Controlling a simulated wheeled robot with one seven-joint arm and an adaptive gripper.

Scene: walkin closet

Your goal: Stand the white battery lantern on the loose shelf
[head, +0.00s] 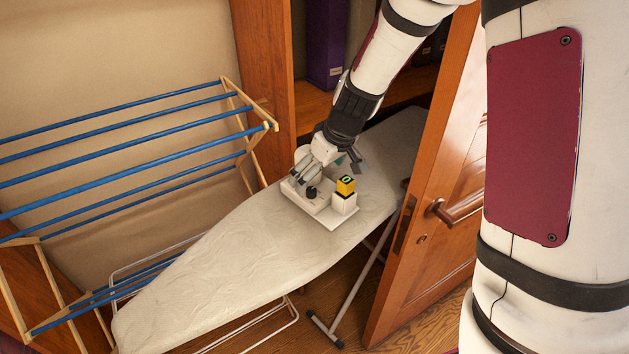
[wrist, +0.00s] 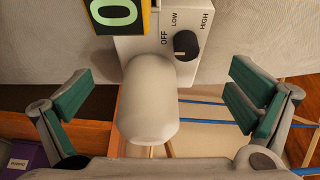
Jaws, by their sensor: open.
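A rounded white cylinder (wrist: 148,105) rises beside the dial, between my fingers. My gripper (head: 328,170) is just above the body's far side, fingers (wrist: 160,85) spread and apart from the cylinder. I cannot tell which board is the loose shelf; a wooden shelf (head: 311,103) shows in the cabinet.
The ironing board (head: 215,262) is bare to the left. A drying rack (head: 120,150) with blue rods stands at left. A wooden door (head: 447,170) stands open close on the right. A purple binder (head: 325,40) sits on the cabinet shelf.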

